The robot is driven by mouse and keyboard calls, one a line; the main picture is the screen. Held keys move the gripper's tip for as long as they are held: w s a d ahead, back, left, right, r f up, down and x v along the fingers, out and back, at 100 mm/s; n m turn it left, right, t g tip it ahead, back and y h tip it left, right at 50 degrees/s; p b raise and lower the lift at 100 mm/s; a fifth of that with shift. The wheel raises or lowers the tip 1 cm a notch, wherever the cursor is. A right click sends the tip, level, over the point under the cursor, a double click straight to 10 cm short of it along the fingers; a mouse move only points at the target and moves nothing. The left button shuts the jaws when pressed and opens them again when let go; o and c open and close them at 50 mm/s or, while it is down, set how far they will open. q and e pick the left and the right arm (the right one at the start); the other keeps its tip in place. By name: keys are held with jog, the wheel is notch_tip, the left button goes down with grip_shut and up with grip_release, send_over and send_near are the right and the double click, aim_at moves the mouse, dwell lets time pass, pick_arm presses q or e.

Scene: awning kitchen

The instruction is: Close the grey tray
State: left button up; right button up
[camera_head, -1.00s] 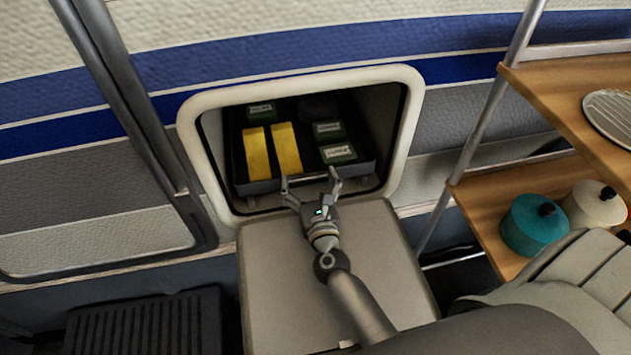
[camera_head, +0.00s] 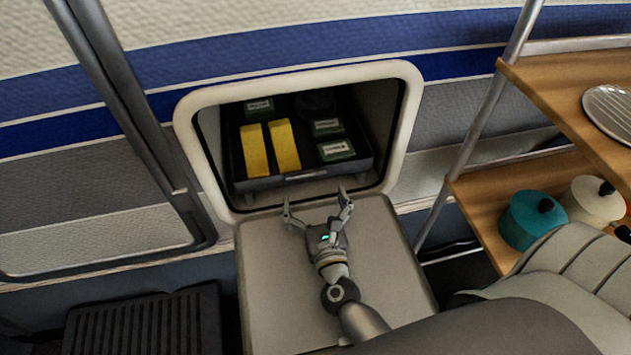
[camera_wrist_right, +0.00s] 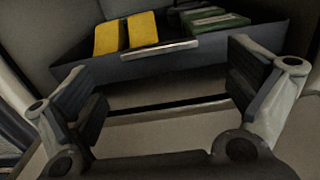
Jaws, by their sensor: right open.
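The grey tray (camera_head: 312,176) is a dark grey drawer inside the wall compartment, holding yellow and green packets. Its front with a light handle shows in the right wrist view (camera_wrist_right: 160,62). In the head view the tray sits inside the white-framed opening. My right gripper (camera_head: 318,204) is open and empty, just in front of the opening over the lowered hatch door, apart from the tray. In the right wrist view its two fingers (camera_wrist_right: 165,95) are spread, with the tray front beyond them. My left gripper is not in view.
The lowered beige hatch door (camera_head: 275,285) lies under my right arm. The white frame (camera_head: 408,120) surrounds the opening. Wooden shelves (camera_head: 480,195) with a teal pot (camera_head: 528,222) and a cream pot (camera_head: 590,203) stand at the right. A dark ribbed box (camera_head: 150,325) is at the lower left.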

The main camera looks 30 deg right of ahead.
jog(key=v, duration=0.4)
jog(key=shift+s, duration=0.2)
jog(key=shift+s+a, duration=0.1)
jog(key=shift+s, duration=0.05)
jog(key=shift+r, duration=0.15)
